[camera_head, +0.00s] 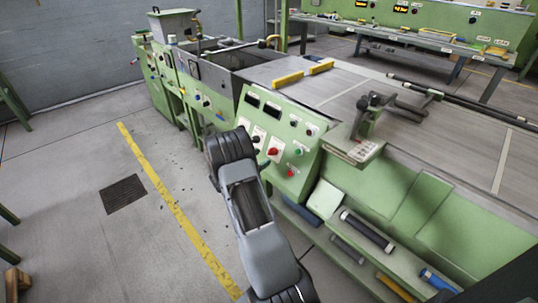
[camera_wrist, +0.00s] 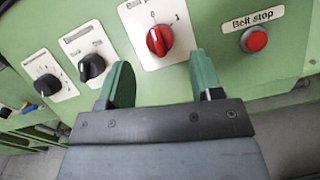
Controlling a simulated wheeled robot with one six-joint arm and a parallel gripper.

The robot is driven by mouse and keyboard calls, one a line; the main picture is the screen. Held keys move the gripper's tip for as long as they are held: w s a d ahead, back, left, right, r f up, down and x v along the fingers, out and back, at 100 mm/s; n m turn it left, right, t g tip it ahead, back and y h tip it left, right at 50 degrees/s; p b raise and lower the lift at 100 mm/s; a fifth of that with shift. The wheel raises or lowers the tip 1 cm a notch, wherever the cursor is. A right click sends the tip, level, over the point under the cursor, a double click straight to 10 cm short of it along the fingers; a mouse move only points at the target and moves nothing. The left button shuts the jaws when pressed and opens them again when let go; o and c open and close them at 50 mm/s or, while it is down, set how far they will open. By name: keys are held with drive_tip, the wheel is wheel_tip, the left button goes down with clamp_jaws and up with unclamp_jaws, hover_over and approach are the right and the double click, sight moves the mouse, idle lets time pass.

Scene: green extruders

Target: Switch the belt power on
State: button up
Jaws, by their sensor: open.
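The red belt power knob (camera_wrist: 159,41) sits on a white plate marked 0 and 1, its label partly cut off at the top of the wrist view. Its ridge looks roughly upright, nearer the 0; the exact setting is hard to tell. The knob also shows in the head view (camera_head: 273,151). My gripper (camera_wrist: 161,60) is open and empty, its green fingers just below the knob, one to each side and apart from it. In the head view my arm reaches up to the panel and hides the gripper.
A red belt stop button (camera_wrist: 257,40) is right of the knob. Two black knobs (camera_wrist: 92,66) (camera_wrist: 47,84) are to the left. The green machine (camera_head: 335,185) carries a flat belt (camera_head: 345,88) behind the panel.

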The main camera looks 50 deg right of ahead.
sight(269, 152)
drive_tip(key=shift+s+d, duration=0.2)
drive_tip(key=shift+d, duration=2.1)
drive_tip(key=c, duration=0.9)
